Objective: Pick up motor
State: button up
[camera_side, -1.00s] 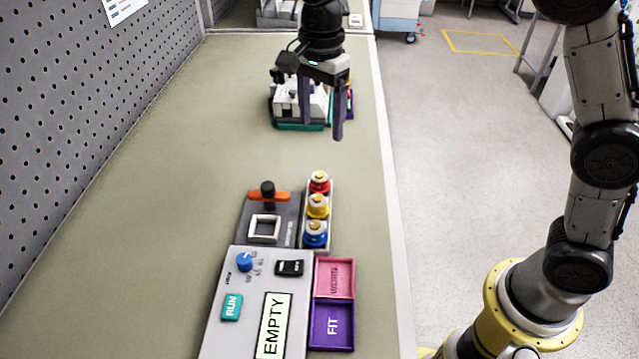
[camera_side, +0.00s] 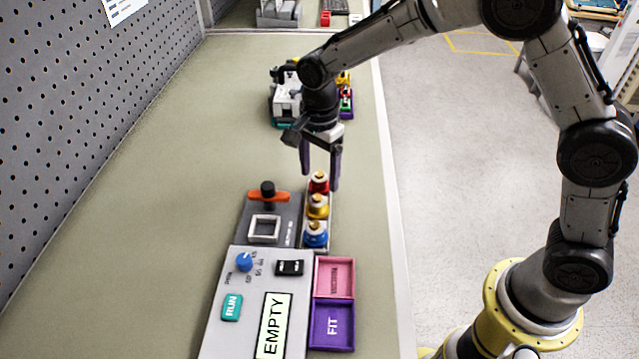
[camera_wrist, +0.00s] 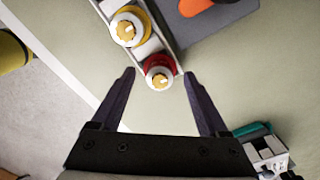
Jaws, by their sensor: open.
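Three motors stand in a row in a narrow grey rack (camera_side: 331,243): a red motor (camera_side: 319,182) at the far end, a yellow motor (camera_side: 317,206) in the middle and a blue motor (camera_side: 315,234) at the near end. Each has a brass-coloured top. My gripper (camera_side: 320,182) is open and empty, just beyond and above the red motor. In the wrist view, the red motor (camera_wrist: 160,72) lies ahead between the fingertips of my gripper (camera_wrist: 159,74), and the yellow motor (camera_wrist: 127,27) is beyond it. The blue motor is outside the wrist view.
Left of the rack is a dark fixture with a square frame (camera_side: 264,229) and an orange clamp (camera_side: 268,197). Nearer are a control panel (camera_side: 215,335) reading EMPTY, a pink tray (camera_side: 334,278) and a purple FIT tray (camera_side: 332,326). A white-and-teal device (camera_side: 287,100) stands behind.

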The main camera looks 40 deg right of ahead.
jog(key=shift+f, duration=0.55)
grip_shut()
jog(key=shift+r, duration=0.1)
